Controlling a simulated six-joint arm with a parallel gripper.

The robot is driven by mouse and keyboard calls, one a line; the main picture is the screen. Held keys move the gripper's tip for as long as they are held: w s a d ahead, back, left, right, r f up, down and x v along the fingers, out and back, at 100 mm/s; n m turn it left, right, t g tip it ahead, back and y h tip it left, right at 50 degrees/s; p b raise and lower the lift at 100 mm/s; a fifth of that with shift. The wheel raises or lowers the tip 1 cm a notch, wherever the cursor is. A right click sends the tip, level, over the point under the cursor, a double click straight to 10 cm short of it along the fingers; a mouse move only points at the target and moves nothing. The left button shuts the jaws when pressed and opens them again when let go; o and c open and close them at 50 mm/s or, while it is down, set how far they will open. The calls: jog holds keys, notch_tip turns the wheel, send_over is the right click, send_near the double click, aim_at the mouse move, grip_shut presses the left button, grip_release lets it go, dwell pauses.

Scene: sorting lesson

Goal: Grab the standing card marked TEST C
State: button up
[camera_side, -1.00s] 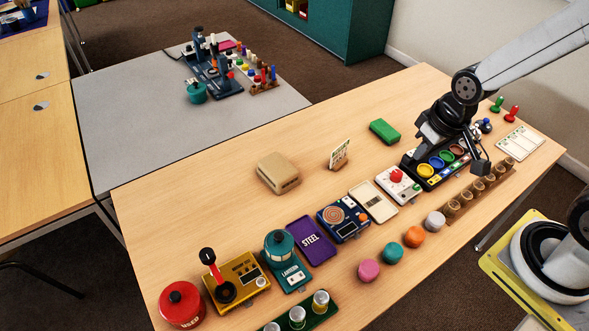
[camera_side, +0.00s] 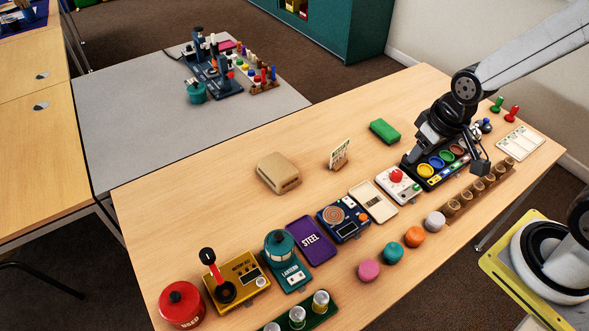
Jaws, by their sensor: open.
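The standing card (camera_side: 341,152) is a small pale card upright in a brown holder, near the middle of the wooden table. Its print is too small to read. My gripper (camera_side: 446,166) is open and hangs over the dark tray of coloured round cups at the right, its fingers spread on either side of the cups. It is well to the right of the card and apart from it. I see nothing held between the fingers.
A tan box (camera_side: 278,172) lies left of the card and a green block (camera_side: 385,131) lies right of it. The table behind the card is clear.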

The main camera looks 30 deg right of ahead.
jog(key=shift+w, duration=0.1)
jog(key=w+f+n+g+h, duration=0.2)
jog(key=w+f+n+h, duration=0.15)
jog(key=w+n, duration=0.3)
jog(key=w+f+n+g+h, duration=0.1)
jog(key=w+f+n+h, duration=0.1)
jog(key=w+f+n, duration=0.45)
jog(key=n+t+h, duration=0.4)
jog(key=n+h, duration=0.4)
send_near(339, 155)
jog(key=shift+w+d+r, duration=0.3)
jog(key=shift+d+r, duration=0.25)
jog(key=shift+r, duration=0.15)
jog(key=shift+w+d+r, duration=0.25)
jog(key=shift+d+r, duration=0.35)
jog(key=shift+r, duration=0.1)
jog(key=shift+d, duration=0.1)
jog(key=shift+x, duration=1.2)
jog(key=shift+d+f, duration=0.1)
